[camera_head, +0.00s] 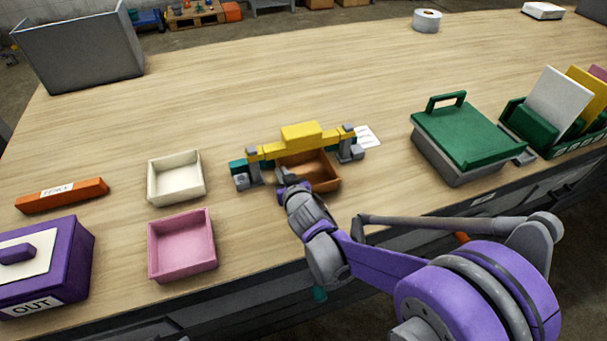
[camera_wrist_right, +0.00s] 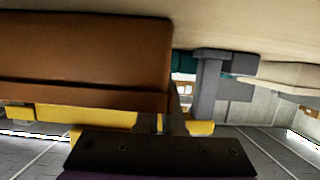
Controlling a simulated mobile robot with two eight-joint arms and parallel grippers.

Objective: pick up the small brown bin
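The small brown bin (camera_head: 322,178) is an open box on the table, under and just in front of a yellow bridge-like frame (camera_head: 300,137) with grey posts and teal feet. My right gripper (camera_head: 284,179) is at the bin's left front side, partly overlapping it in the head view. In the right wrist view the brown bin (camera_wrist_right: 85,60) fills the upper left, very close, and a thin grey finger shows beside its edge. The other finger is hidden, so I cannot tell whether the gripper is open or closed on the wall. My left gripper is not in view.
A cream bin (camera_head: 176,178) and a pink bin (camera_head: 182,246) stand left of the frame. A purple OUT box (camera_head: 72,255) and an orange block (camera_head: 62,195) are farther left. A green-lidded grey box (camera_head: 465,140) stands right. The table behind the frame is mostly clear.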

